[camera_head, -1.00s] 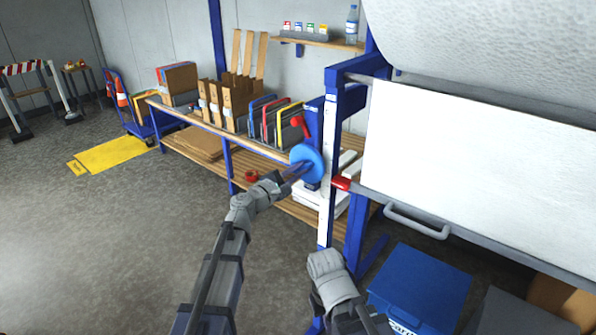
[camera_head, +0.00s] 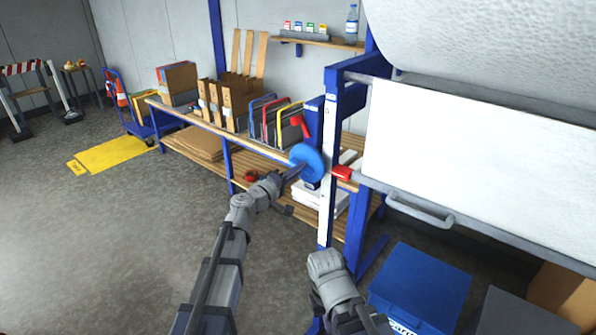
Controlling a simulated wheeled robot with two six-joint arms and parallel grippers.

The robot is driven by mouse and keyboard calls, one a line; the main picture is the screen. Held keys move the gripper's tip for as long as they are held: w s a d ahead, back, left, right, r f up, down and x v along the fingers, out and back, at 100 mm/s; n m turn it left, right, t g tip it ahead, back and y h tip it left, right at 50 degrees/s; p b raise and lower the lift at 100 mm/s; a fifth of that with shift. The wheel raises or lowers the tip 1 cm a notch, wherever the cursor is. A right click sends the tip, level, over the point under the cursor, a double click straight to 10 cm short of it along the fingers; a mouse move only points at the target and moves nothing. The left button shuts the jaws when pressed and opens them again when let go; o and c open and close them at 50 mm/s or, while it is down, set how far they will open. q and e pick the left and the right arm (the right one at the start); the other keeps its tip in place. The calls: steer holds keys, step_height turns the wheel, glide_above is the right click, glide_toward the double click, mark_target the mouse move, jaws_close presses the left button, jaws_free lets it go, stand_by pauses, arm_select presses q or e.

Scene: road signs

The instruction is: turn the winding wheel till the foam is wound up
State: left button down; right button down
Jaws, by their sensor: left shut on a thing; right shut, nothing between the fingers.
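The blue winding wheel (camera_head: 308,160) is on the left side of the blue stand. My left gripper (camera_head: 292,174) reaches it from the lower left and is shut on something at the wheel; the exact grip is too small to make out. The white foam shows as a large roll (camera_head: 480,40) at the top right, with a flat white panel (camera_head: 470,165) below it. My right gripper (camera_head: 326,262) is low in front of the stand, shut and empty, away from the wheel; its fingertips are not clearly seen.
The blue stand post (camera_head: 328,190) rises between my grippers. A grey handle bar (camera_head: 420,212) juts out below the panel. A blue bin (camera_head: 420,285) stands on the floor at the lower right. A wooden bench (camera_head: 215,130) with boxes and folders is behind.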

arm_select(q)
steer(key=m, duration=1.3)
steer(key=shift+f, duration=0.1)
steer(key=shift+m, duration=0.3)
steer(key=c, duration=0.9)
jaws_free()
steer(key=shift+a, duration=0.1)
steer(key=shift+o, duration=0.2)
steer(key=shift+s, duration=0.1)
steer(key=v, duration=0.7)
steer(key=shift+s+a, duration=0.2)
steer(key=shift+a, duration=0.05)
